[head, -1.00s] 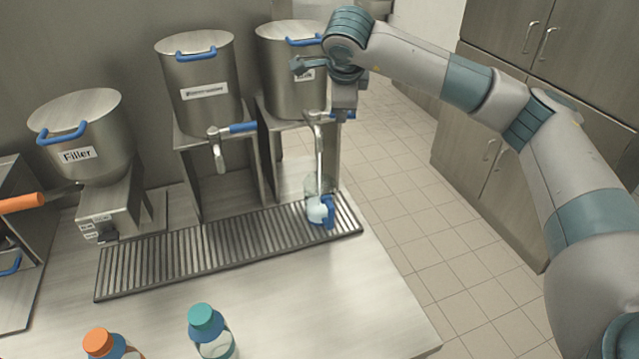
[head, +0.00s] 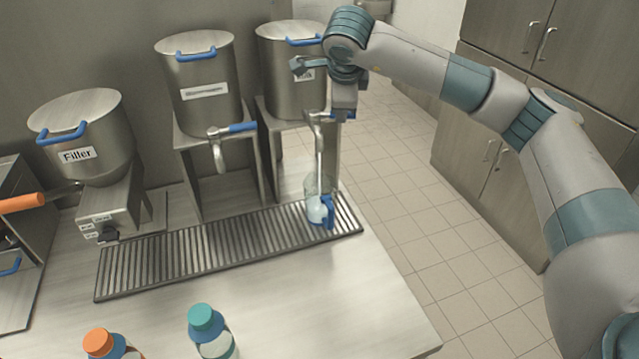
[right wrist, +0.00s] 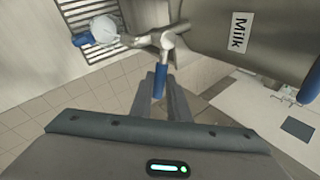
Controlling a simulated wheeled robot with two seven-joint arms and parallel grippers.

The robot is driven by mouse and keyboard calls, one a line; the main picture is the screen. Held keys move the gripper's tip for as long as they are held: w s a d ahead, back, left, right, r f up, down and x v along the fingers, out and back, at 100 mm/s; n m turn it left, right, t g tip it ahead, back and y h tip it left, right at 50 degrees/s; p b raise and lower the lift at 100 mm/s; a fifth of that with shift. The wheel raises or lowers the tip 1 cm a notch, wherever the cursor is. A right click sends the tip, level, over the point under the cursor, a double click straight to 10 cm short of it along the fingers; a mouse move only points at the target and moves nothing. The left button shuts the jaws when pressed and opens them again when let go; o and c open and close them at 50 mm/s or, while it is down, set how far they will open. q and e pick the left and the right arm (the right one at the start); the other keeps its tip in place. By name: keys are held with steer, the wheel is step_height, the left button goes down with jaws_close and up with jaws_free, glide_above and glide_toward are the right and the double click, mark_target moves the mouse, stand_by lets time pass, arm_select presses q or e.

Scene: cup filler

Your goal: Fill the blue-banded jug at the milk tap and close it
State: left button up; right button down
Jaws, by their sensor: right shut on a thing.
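The clear jug with blue band and handle (head: 326,213) stands upright on the drip grate under the milk tap (head: 318,118), with whitish liquid in it. A thin white stream (head: 319,155) falls from the spout into the jug. My right gripper (head: 343,114) is at this tap, shut on its blue lever. In the right wrist view the lever (right wrist: 160,84) lies between the two fingers of my right gripper (right wrist: 162,88), and the jug (right wrist: 100,31) shows at upper left. The tank beside it reads "Milk" (right wrist: 239,32). My left gripper is not in view.
A second tank (head: 205,95) with its own blue-levered tap and a tank labelled "Filler" (head: 85,140) stand to the left. The slotted drip grate (head: 215,250) runs before them. Bottles with orange (head: 98,342) and teal (head: 205,316) caps stand at the front. The counter's right front is clear.

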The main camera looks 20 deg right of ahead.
stand_by(0.4)
steer(key=shift+w+d+f+n+y+b, duration=0.1)
steer(key=shift+w+d+n+y+b, duration=0.2)
steer(key=shift+n+b, duration=0.25)
steer(key=shift+w+d+f+n+y+b, duration=0.1)
steer(key=shift+w+d+n+y+b, duration=0.15)
steer(key=shift+n, duration=0.4)
steer(key=shift+w+r+n+t+y, duration=0.15)
steer(key=shift+w+n+t+y, duration=0.15)
steer(key=shift+n+y, duration=0.25)
steer(key=shift+w+d+n+b, duration=0.1)
steer(key=shift+w+n+b, duration=0.2)
steer(key=shift+n, duration=0.25)
steer(key=shift+r+y, duration=0.1)
steer(key=shift+y, duration=0.2)
steer(key=shift+r+n, duration=0.15)
steer(key=shift+n, duration=0.25)
